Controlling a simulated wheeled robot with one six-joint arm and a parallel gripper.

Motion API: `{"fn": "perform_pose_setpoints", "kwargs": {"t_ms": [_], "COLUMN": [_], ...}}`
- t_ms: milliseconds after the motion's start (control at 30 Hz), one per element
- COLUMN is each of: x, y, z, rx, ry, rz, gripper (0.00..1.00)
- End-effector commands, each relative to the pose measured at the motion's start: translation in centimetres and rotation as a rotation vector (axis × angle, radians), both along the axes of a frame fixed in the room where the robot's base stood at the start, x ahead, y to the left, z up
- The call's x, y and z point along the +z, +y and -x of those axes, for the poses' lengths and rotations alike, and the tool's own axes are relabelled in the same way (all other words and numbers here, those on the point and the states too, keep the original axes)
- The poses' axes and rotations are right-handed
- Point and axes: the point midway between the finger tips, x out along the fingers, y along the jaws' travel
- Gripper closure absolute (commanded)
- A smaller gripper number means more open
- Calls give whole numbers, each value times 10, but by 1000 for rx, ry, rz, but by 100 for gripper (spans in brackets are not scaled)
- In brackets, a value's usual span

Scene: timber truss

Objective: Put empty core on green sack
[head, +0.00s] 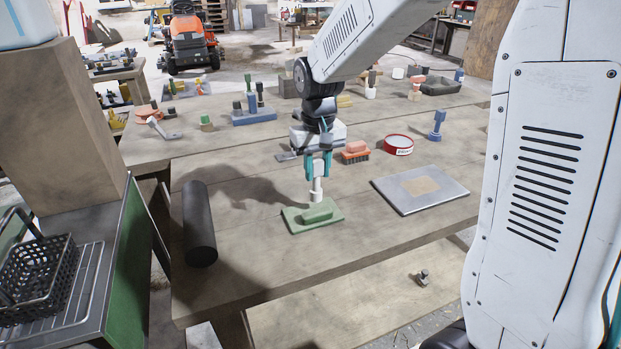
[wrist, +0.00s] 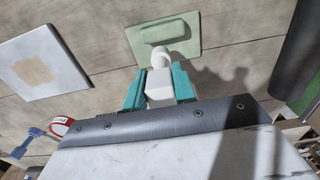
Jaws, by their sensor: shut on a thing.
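The empty core appears to be the white piece (head: 317,190) in my gripper, with a square upper part and a rounder lower end. It also shows in the wrist view (wrist: 160,90). My gripper (head: 318,168) points down with its teal fingers shut on the core's upper part. The green sack appears as a flat green slab (head: 296,222) with a raised block in its middle; it also shows in the wrist view (wrist: 190,48). The core's lower end is over or just behind the raised block. I cannot tell whether they touch.
A dark roll (head: 199,224) lies left of the green sack. A grey board (head: 420,189) with a tan patch lies right. A red-orange brush (head: 355,153) and a red tin (head: 398,144) stand behind. The wooden tabletop (head: 260,265) is clear in front.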

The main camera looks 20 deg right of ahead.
Motion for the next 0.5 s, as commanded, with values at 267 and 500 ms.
{"fn": "perform_pose_setpoints", "kwargs": {"t_ms": [267, 500], "x": [-7, -36], "y": [11, 10], "z": [-16, -16], "rx": [-1, 0], "ry": [1, 1], "rz": [0, 0], "gripper": [100, 100]}}
